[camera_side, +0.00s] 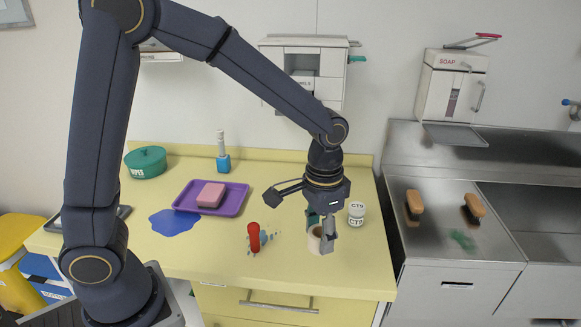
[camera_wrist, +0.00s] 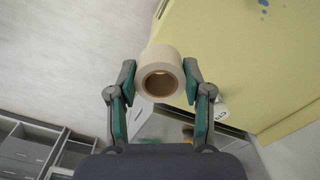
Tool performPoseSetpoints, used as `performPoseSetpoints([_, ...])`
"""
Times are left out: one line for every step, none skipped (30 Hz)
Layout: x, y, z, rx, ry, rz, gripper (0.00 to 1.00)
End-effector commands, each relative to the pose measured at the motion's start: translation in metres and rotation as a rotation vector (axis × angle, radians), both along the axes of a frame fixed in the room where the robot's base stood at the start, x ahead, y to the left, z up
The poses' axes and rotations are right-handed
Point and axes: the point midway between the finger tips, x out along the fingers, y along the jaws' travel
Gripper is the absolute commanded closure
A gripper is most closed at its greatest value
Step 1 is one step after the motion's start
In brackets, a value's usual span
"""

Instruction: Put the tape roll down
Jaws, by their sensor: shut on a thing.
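The tape roll (camera_side: 315,241) is a beige ring, above or on the yellow counter near its front edge in the side view. I cannot tell whether it touches the counter. My gripper (camera_side: 322,236) points down and is shut on the roll, with a finger covering part of it. In the wrist view my gripper (camera_wrist: 160,70) has its green-padded fingers on either side of the tape roll (camera_wrist: 163,56), whose open hole faces the camera.
On the yellow counter (camera_side: 350,270), a red object (camera_side: 254,238) stands left of the roll amid blue spots. A purple tray (camera_side: 236,199) with a pink block (camera_side: 211,194) lies further left. The sink unit (camera_side: 440,262) is at right.

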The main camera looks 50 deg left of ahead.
Motion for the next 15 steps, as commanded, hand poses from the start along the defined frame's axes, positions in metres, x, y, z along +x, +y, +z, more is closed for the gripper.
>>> performPoseSetpoints([0.012,-0.002,-0.007,0.001,0.004,0.001,0.80])
performPoseSetpoints([0.020,-0.004,-0.010,0.001,0.003,0.001,0.80])
performPoseSetpoints([0.030,-0.006,-0.016,0.001,0.004,0.002,0.80])
performPoseSetpoints([0.039,-0.008,-0.019,0.001,0.003,0.002,0.80])
performPoseSetpoints([0.047,-0.010,-0.023,0.001,0.003,0.002,0.80])
performPoseSetpoints([0.057,-0.012,-0.028,0.001,0.002,0.003,0.80])
performPoseSetpoints([0.066,-0.014,-0.031,0.001,0.002,0.003,0.80])
performPoseSetpoints([0.073,-0.016,-0.035,0.001,0.002,0.003,0.80])
performPoseSetpoints([0.080,-0.017,-0.045,0.001,0.004,0.003,0.80])
performPoseSetpoints([0.084,-0.018,-0.052,0.002,0.005,0.003,0.80])
performPoseSetpoints([0.089,-0.019,-0.058,0.002,0.005,0.003,0.80])
performPoseSetpoints([0.095,-0.020,-0.065,0.002,0.004,0.003,0.80])
performPoseSetpoints([0.099,-0.021,-0.069,0.002,0.003,0.003,0.80])
performPoseSetpoints([0.102,-0.022,-0.073,0.001,0.002,0.003,0.80])
performPoseSetpoints([0.106,-0.023,-0.078,0.001,0.001,0.003,0.80])
